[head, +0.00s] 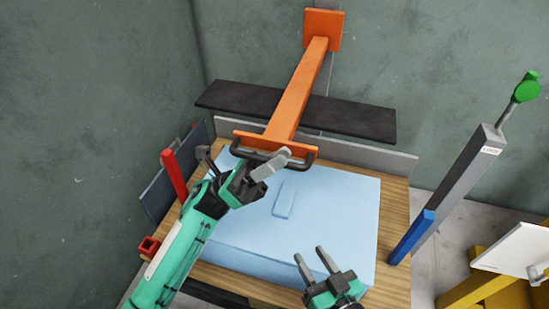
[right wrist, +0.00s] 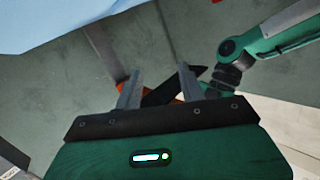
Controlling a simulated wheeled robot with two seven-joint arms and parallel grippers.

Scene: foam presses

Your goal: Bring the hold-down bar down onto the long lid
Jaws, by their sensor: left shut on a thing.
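The orange hold-down bar (head: 303,85) slopes from an orange plate at the back wall toward me, raised at an angle. A dark handle (head: 305,166) is at its near crosspiece. My left gripper (head: 270,163) is shut on this handle, near its middle. A light blue slab (head: 335,215), which looks like the long lid, lies on the wooden table under the bar's near end. It has a small raised block (head: 284,201) on top. My right gripper (head: 318,264) is open and empty over the slab's near edge. Its spread fingers also show in the right wrist view (right wrist: 158,88).
A dark board (head: 350,117) crosses behind the orange bar. A red post (head: 174,175) stands at the table's left. A grey post with a green knob (head: 465,175) and a blue sleeve leans at the right. The wooden table (head: 394,210) has a bare strip there.

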